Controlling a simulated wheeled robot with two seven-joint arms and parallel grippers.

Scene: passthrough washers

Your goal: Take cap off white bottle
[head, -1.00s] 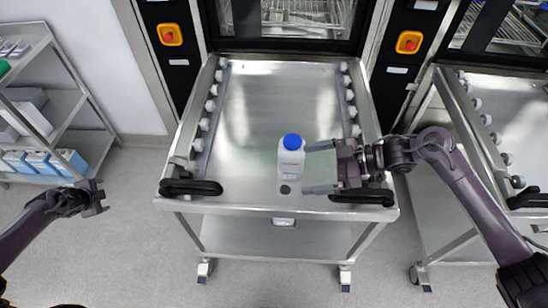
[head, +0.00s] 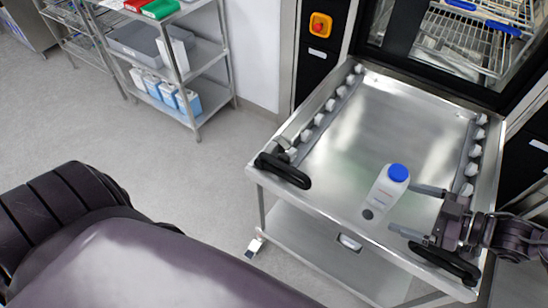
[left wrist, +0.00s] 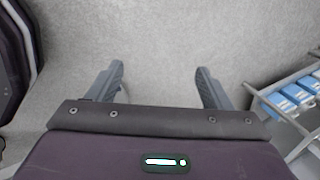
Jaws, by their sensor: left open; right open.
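From this view I cannot tell whether a finger touches the bottle. My left gripper (left wrist: 158,80) is open and empty above the grey floor in the left wrist view. In the head view a large part of my own arm fills the lower left.
The trolley has black handles (head: 283,171) at its front corners and white rollers along both sides. A washer with an open rack (head: 470,45) stands behind it. A shelf unit (head: 190,80) with blue-white containers (head: 187,100) stands at the left. The floor between is clear.

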